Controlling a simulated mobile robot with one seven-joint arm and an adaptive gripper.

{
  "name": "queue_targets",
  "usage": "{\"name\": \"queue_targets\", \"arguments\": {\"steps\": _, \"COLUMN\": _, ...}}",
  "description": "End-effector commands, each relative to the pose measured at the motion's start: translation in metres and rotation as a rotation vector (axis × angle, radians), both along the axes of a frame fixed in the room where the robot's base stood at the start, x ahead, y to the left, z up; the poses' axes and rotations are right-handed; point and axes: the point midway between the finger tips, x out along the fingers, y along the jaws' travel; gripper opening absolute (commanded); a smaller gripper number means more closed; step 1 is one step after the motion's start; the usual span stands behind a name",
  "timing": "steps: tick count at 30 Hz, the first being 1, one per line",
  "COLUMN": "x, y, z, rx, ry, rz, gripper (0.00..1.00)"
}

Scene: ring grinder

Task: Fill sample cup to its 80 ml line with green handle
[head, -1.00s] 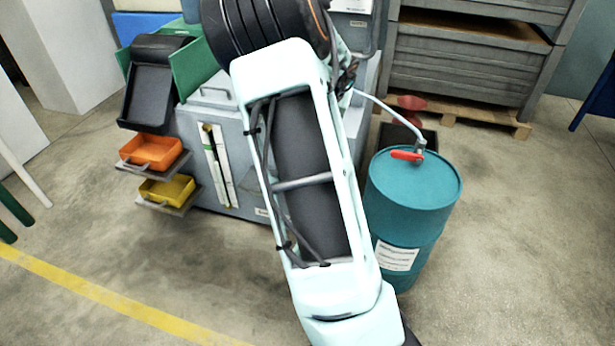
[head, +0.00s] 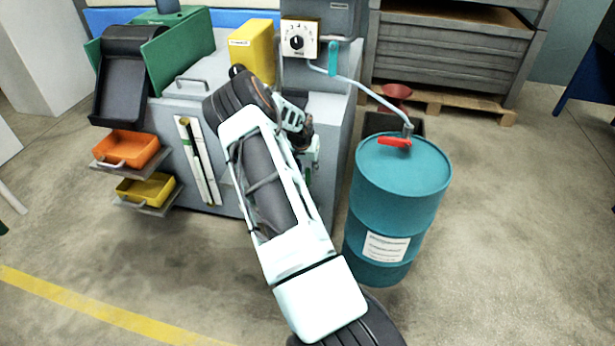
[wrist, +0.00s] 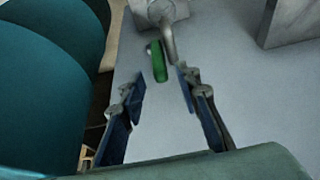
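The green handle (wrist: 158,61) hangs beside a curved grey metal pipe (wrist: 168,38) at the top middle of the wrist view. My gripper (wrist: 160,79) is open and empty, its two dark blue fingers pointing toward the handle. The handle lies beyond the fingertips, roughly in line with the gap, and appears apart from them. In the head view my wrist is in front of the grey cabinet (head: 165,130), left of the teal drum. I cannot make out a sample cup or its 80 ml line in either view.
The teal drum (head: 400,195), with a red lever (head: 394,141), stands close at right; it fills the left of the wrist view (wrist: 45,100). A teal handle (head: 333,58) sits on the cabinet's pipe. Orange (head: 128,146) and yellow (head: 147,189) trays project at left.

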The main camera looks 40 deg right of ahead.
Motion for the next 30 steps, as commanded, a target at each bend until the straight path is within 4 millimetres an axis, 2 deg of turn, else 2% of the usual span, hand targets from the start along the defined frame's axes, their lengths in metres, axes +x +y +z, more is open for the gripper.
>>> {"name": "queue_targets", "arguments": {"steps": 1, "x": 0.002, "y": -0.004, "z": -0.014, "rx": -0.001, "ry": 0.003, "rz": 0.001, "gripper": 0.3}}
{"name": "queue_targets", "arguments": {"steps": 3, "x": 0.005, "y": -0.007, "z": -0.024, "rx": -0.001, "ry": 0.002, "rz": 0.0, "gripper": 0.3}}
{"name": "queue_targets", "arguments": {"steps": 9, "x": 0.012, "y": -0.014, "z": -0.045, "rx": -0.001, "ry": -0.001, "rz": 0.0, "gripper": 0.3}}
{"name": "queue_targets", "arguments": {"steps": 22, "x": 0.014, "y": -0.016, "z": -0.051, "rx": 0.0, "ry": 0.0, "rz": 0.0, "gripper": 0.3}}
{"name": "queue_targets", "arguments": {"steps": 30, "x": 0.014, "y": -0.016, "z": -0.051, "rx": 0.0, "ry": 0.0, "rz": 0.0, "gripper": 0.01}}
